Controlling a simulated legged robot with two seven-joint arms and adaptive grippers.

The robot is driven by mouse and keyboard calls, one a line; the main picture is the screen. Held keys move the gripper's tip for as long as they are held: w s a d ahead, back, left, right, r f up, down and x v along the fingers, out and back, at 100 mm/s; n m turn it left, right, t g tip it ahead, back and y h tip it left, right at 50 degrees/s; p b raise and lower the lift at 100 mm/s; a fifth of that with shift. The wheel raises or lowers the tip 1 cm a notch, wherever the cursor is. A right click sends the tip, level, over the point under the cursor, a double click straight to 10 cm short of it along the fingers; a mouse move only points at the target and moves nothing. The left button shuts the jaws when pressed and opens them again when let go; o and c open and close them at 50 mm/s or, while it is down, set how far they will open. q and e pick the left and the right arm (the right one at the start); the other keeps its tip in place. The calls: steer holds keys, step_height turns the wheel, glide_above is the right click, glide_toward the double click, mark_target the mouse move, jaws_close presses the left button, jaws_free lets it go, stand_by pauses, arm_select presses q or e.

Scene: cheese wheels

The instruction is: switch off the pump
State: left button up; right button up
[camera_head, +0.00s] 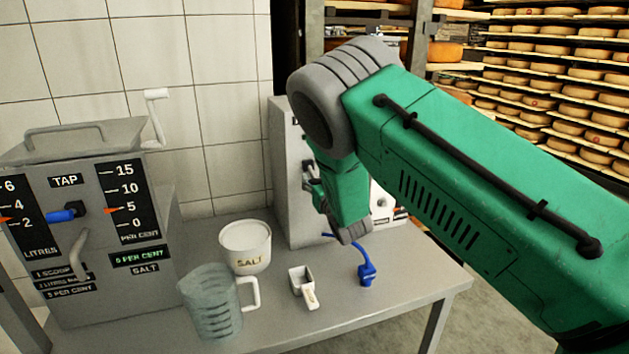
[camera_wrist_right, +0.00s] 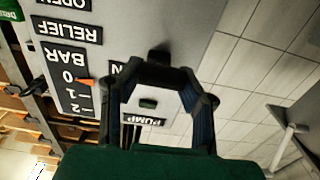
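The pump's grey box (camera_head: 285,130) stands at the back of the bench, partly hidden by my right arm. The right wrist view shows its panel upside down, with a PUMP label (camera_wrist_right: 145,121) and a small dark green part (camera_wrist_right: 148,103) above it. My right gripper (camera_head: 312,188) is at the box's front. In the right wrist view its fingers (camera_wrist_right: 160,68) bend in to meet in a closed loop, framing the PUMP label. A dark piece shows just past the fingertips; I cannot tell whether it is a switch or whether they touch it. My left gripper is out of view.
A salt tub (camera_head: 245,247), a clear jug (camera_head: 212,302), a white scoop (camera_head: 304,287) and a blue tagged item (camera_head: 366,274) stand on the bench (camera_head: 400,285). A tap tank (camera_head: 95,220) is at left. Cheese shelves (camera_head: 560,85) are behind at right.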

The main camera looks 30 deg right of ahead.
steer(key=c, duration=0.4)
steer(key=f+t+b, duration=0.1)
steer(key=b, duration=0.2)
steer(key=shift+w+d+f, duration=0.1)
steer(key=shift+f, duration=0.05)
steer(key=shift+t+b, duration=0.4)
steer(key=shift+b, duration=0.15)
steer(key=o, duration=1.2)
